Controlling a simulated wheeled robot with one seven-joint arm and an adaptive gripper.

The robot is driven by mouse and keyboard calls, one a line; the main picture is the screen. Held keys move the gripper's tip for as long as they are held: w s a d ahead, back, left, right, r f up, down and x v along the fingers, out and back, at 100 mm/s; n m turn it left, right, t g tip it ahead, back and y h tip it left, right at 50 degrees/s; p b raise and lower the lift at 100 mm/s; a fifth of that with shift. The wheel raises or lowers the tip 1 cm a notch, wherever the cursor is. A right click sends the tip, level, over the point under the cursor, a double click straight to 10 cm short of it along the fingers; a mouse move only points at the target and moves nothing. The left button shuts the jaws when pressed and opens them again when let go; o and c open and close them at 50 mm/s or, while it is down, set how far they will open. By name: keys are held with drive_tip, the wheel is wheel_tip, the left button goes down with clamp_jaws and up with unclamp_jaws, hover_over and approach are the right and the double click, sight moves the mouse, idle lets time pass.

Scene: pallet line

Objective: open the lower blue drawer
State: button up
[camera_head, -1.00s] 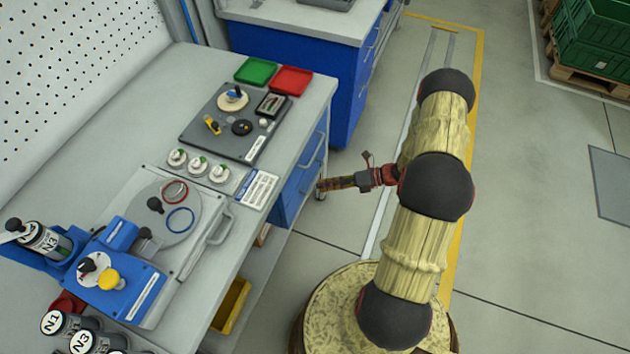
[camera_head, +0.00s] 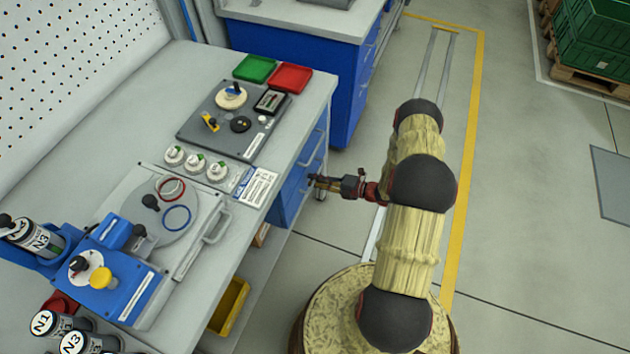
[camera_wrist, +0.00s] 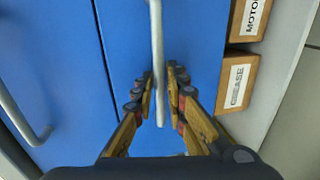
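The lower blue drawer (camera_wrist: 188,45) fills the middle of the wrist view, turned sideways, with its front flush. Its grey bar handle (camera_wrist: 157,60) runs between the two fingers of my gripper (camera_wrist: 161,95). The fingers stand apart on either side of the bar with narrow gaps, and I cannot tell if either touches it. The upper drawer's handle (camera_wrist: 22,115) is at the left of the wrist view. In the head view my gripper (camera_head: 312,181) is at the front of the blue drawer unit (camera_head: 289,196), under the worktop's edge, and its fingertips are small there.
Boxes marked GREASE (camera_wrist: 237,83) and MOTO (camera_wrist: 249,18) stand beside the drawer in the wrist view. A yellow bin (camera_head: 230,305) is on the low shelf. The worktop (camera_head: 310,95) overhangs the drawers. Open floor (camera_head: 530,220) lies to the right.

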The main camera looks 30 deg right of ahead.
drive_tip(key=shift+w+a, duration=0.1)
drive_tip(key=shift+w, duration=0.05)
drive_tip(key=shift+c, duration=0.7)
clamp_jaws()
drive_tip(key=f+v, duration=0.3)
drive_tip(key=v, duration=1.1)
drive_tip(key=s+f+v, duration=0.1)
drive_tip(key=f+v, duration=0.2)
drive_tip(key=v, duration=1.2)
drive_tip(key=shift+s+d+f, duration=0.15)
drive_tip(key=shift+s+d, duration=0.05)
drive_tip(key=shift+d, duration=0.15)
